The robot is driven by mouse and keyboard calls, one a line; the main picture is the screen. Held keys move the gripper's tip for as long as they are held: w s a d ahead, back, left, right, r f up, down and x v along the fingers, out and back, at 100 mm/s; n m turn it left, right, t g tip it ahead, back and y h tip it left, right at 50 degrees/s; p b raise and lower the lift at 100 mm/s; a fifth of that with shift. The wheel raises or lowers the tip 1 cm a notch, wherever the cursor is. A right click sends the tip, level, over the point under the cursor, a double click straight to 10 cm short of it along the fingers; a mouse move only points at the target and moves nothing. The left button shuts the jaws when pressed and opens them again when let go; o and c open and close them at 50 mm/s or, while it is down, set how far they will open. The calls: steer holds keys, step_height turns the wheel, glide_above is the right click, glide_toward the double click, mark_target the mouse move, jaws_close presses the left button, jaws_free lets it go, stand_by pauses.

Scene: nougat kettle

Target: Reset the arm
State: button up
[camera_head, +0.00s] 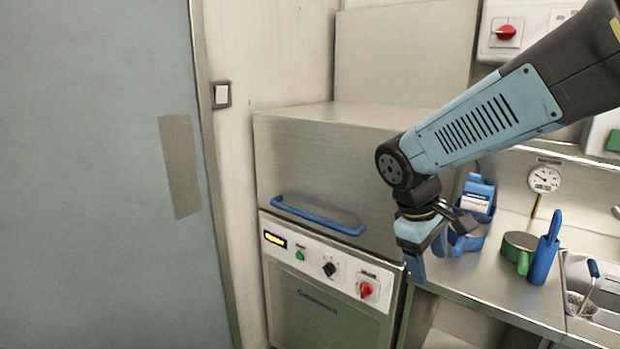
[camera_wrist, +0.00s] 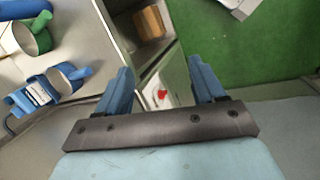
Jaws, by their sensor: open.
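My gripper (camera_wrist: 160,88) shows in the wrist view with its two blue fingers spread apart and nothing between them. In the head view my gripper (camera_head: 428,262) hangs at the end of my bent arm, pointing down. It is in front of the right side of the steel kettle cabinet (camera_head: 330,165) and the left end of the steel counter (camera_head: 490,270). It partly hides the blue items behind it. I cannot tell its exact distance from the cabinet.
The cabinet has a blue handle (camera_head: 318,216) and a red knob (camera_head: 366,289). A grey door (camera_head: 95,180) is at left.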

steer(key=s+d+r+m+t+y, duration=0.1)
steer(key=s+r+m+t+y, duration=0.2)
steer(key=s+r+m, duration=0.4)
steer(key=shift+d+r+m+t+y, duration=0.4)
steer(key=shift+r+t, duration=0.25)
steer(key=shift+t, duration=0.25)
